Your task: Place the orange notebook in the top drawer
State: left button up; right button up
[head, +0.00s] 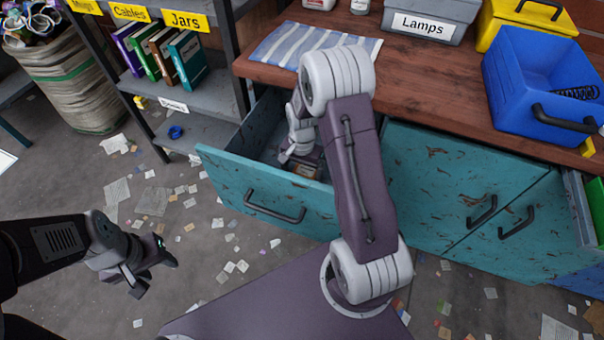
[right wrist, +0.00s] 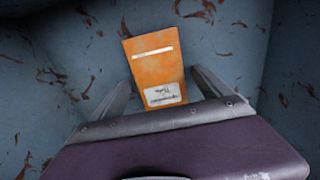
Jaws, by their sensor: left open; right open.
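The orange notebook (right wrist: 152,62) lies inside the open teal top drawer (head: 262,192), on the drawer's floor as far as I can tell. It has a white stripe and a pale label. In the head view only a small part of the notebook (head: 306,171) shows beside my right arm. My right gripper (right wrist: 162,88) is open in the drawer, its fingers on either side of the notebook's near end with gaps visible. In the head view my arm partly hides that gripper. My left gripper (head: 155,277) is open and empty above the floor at left.
The wooden worktop (head: 420,85) above holds a striped cloth (head: 285,42), a grey Lamps bin (head: 425,22) and a blue bin (head: 530,85). A shelf (head: 205,95) with books stands left of the drawer. Scraps litter the floor.

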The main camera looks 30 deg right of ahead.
notch_tip(320, 180, up, 11)
jog(key=p, duration=0.5)
jog(key=shift+r, duration=0.2)
